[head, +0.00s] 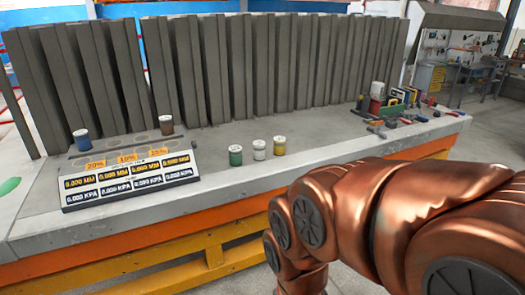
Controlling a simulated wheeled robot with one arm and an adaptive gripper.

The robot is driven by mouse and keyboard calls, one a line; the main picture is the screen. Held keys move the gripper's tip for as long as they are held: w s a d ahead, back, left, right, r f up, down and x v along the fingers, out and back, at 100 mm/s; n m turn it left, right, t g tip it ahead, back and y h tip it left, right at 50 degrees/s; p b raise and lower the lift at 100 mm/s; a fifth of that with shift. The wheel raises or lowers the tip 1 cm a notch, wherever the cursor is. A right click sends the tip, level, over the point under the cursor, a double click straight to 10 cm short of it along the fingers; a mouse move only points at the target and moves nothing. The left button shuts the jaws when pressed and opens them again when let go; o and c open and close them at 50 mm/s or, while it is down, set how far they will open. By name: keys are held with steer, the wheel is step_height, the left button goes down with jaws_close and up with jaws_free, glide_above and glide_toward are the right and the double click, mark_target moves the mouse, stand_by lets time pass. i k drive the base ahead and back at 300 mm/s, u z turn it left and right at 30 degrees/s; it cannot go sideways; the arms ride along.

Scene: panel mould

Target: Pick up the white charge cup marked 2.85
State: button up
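A small white cup (259,150) stands upright on the grey bench top, in the middle of a row of three. A green cup (235,156) stands to its left and a yellow cup (279,146) to its right, with small gaps between them. The markings on the cups are too small to read. My copper-coloured arm fills the lower right of the head view, in front of the bench. My gripper is not in view, so its state is hidden.
A sloped display panel (129,178) with several readouts stands at the left. A blue cup (82,140) and a brown cup (166,126) stand at its holder. Tall grey slabs (210,70) line the back. Tools (395,120) lie at the right; bench top near the white cup is clear.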

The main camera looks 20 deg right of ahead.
mark_target(258, 147)
steer(key=z, duration=0.7)
steer(key=i, duration=1.05)
steer(key=u, duration=0.2)
